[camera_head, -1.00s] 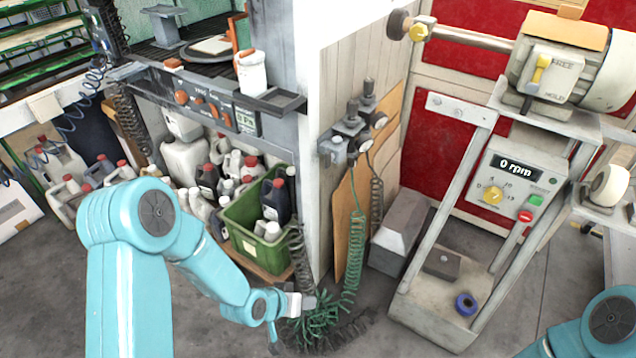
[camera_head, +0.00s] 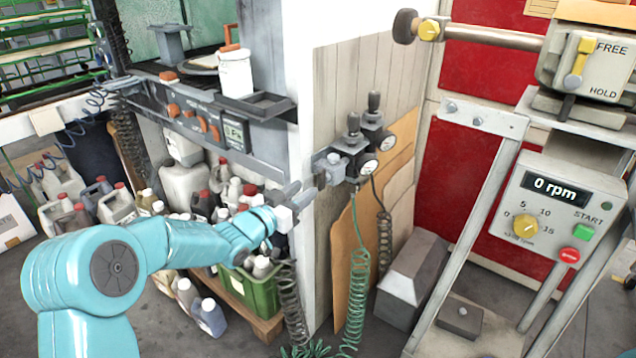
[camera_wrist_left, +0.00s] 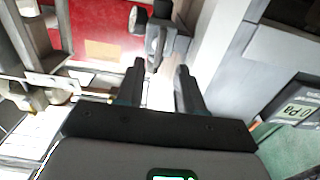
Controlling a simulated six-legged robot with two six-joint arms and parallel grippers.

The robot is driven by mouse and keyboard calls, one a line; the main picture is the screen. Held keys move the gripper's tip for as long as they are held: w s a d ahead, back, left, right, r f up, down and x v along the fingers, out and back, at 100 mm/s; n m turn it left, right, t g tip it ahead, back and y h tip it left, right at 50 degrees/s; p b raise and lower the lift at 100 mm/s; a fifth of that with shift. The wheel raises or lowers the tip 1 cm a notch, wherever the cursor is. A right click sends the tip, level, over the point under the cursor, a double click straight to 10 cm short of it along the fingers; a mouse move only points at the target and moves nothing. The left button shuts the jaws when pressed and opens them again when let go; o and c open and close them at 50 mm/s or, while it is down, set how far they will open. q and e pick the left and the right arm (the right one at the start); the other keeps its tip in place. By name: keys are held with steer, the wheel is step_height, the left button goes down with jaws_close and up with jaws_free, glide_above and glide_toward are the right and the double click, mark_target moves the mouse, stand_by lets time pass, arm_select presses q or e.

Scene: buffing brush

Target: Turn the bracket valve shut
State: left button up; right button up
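The bracket valve (camera_head: 331,166) is a small grey fitting on the plank wall, at the left end of a row of regulators. In the left wrist view, a grey fitting with a dark round knob (camera_wrist_left: 160,38) shows just beyond the fingertips; it looks like the valve. My left gripper (camera_head: 304,192) is just left of and slightly below the valve, near the wall's edge. In the left wrist view its two dark fingers (camera_wrist_left: 159,76) are apart with nothing held between them. Whether a fingertip touches the valve is unclear. My right gripper is out of view.
Two black-knobbed regulators (camera_head: 354,128) with gauges sit right of the valve, with a green coiled hose (camera_head: 358,285) below. A grey shelf edge (camera_head: 262,107) and a green crate (camera_head: 252,288) lie left. The buffing machine's control box (camera_head: 560,195) stands right.

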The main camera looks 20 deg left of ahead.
mark_target(319, 180)
arm_select(q)
steer(key=x, duration=0.6)
steer(key=shift+w, duration=0.1)
jaws_close()
